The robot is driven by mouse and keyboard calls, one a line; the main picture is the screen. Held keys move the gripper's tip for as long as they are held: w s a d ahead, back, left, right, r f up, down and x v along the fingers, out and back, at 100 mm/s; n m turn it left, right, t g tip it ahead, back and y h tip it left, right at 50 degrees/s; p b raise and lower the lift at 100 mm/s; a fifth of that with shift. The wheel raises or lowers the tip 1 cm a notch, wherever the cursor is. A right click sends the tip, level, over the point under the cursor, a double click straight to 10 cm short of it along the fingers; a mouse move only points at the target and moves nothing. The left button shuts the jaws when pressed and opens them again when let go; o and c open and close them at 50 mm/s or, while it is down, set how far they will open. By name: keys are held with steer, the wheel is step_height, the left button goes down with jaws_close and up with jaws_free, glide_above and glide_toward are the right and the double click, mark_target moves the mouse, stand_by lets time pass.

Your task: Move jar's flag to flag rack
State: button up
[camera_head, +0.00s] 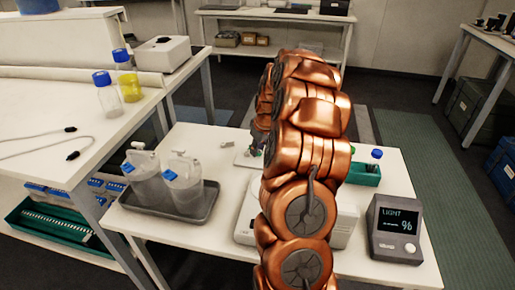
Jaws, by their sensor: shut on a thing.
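My copper arm stands in the middle of the head view and hides most of my gripper (260,134). A dark part of it shows at the arm's left edge, over a white plate (246,160) on the low table. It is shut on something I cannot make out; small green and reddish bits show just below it. Two clear jars, the left one (146,185) and the right one (184,188), stand in a grey tray, each with a small blue tag near its top. A green rack (366,176) is right of my arm; I cannot tell if it is the flag rack.
A blue-capped bottle (376,155) stands at the green rack. A white device (246,222) is partly behind my arm. A grey display unit (397,229) reading "LIGHT 96" is at the front right. The higher left bench holds bottles (107,95).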

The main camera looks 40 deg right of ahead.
steer(key=shift+f, duration=0.1)
steer(key=o, duration=1)
steer(key=shift+c, duration=0.2)
steer(key=w+p+v, duration=0.2)
steer(key=v, duration=1.7)
steer(key=shift+r, duration=0.7)
